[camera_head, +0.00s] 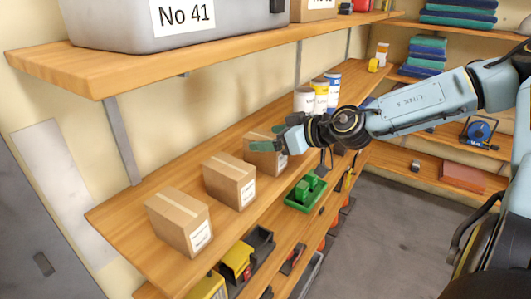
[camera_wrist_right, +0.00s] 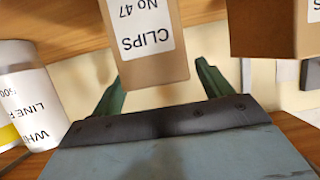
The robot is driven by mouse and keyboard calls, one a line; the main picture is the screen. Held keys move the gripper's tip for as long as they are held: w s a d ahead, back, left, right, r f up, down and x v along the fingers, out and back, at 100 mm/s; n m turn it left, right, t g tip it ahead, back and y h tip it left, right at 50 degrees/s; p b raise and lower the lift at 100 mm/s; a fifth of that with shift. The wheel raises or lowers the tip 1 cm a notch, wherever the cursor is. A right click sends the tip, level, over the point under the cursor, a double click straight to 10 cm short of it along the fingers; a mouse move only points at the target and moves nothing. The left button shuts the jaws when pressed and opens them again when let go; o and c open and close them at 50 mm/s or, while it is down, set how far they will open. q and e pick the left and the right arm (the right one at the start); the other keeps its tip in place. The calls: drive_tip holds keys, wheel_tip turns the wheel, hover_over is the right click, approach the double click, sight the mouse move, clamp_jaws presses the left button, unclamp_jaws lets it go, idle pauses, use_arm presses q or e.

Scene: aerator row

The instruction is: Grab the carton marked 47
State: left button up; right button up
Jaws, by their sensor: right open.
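The carton marked 47 (camera_wrist_right: 158,70) is a brown box with a white label reading CLIPS No 47, upside down in the right wrist view. In that view it appears between the two green fingers of my right gripper (camera_wrist_right: 160,78), with a gap on each side. In the head view the carton (camera_head: 262,158) is the farthest of three in a row on the middle shelf. My right gripper (camera_head: 266,138) is open over it and hides part of its top. Whether the fingers touch it cannot be told. My left gripper is not in view.
Two similar cartons (camera_head: 230,181) (camera_head: 180,222) stand nearer on the same shelf. Beyond my gripper are white, yellow and blue cans (camera_head: 304,100). A green tray (camera_head: 306,195) sits on the shelf below. An upper shelf (camera_head: 150,68) with a grey No 41 bin (camera_head: 120,25) overhangs.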

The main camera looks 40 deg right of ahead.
drive_tip(key=shift+b+x, duration=0.3)
drive_tip(key=shift+x, duration=0.65)
drive_tip(key=c, duration=1.3)
